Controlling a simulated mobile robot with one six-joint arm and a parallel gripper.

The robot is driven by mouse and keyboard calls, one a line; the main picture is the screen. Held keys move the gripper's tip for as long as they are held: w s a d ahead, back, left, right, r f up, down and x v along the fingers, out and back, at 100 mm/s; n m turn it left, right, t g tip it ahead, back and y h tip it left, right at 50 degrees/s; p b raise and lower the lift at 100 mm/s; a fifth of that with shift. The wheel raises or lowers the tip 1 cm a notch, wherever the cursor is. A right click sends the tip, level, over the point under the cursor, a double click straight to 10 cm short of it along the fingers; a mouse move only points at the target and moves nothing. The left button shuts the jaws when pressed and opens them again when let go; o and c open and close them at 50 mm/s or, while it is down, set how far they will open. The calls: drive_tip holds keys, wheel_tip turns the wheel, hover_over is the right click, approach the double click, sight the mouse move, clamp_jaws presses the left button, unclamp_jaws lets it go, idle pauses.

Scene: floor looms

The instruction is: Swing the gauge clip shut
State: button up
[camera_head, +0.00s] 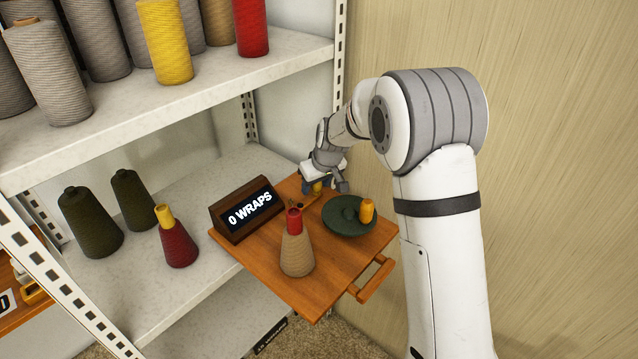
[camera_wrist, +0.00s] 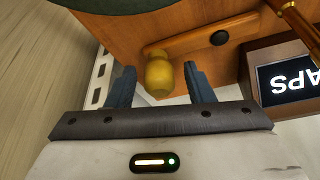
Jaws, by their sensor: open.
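The gauge clip looks to be a wooden bar (camera_wrist: 197,40) with a dark pivot at one end and a yellow knob (camera_wrist: 159,76) at the other, on the wooden board (camera_wrist: 112,32). In the wrist view my gripper (camera_wrist: 158,84) is open, with one blue finger on each side of the knob and visible gaps. In the head view my gripper (camera_head: 322,188) is low at the board's back corner, where a bit of the yellow knob (camera_head: 317,187) shows. The arm hides most of the clip there.
On the wooden board (camera_head: 325,290) stand a "0 WRAPS" display (camera_head: 250,206), a beige cone with a red top (camera_head: 297,250), and a dark green disc (camera_head: 345,228) with a yellow knob. A maroon cone (camera_head: 177,240) stands left on the shelf. A wall is close on the right.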

drive_tip(key=shift+c, duration=0.2)
clamp_jaws()
idle(0.3)
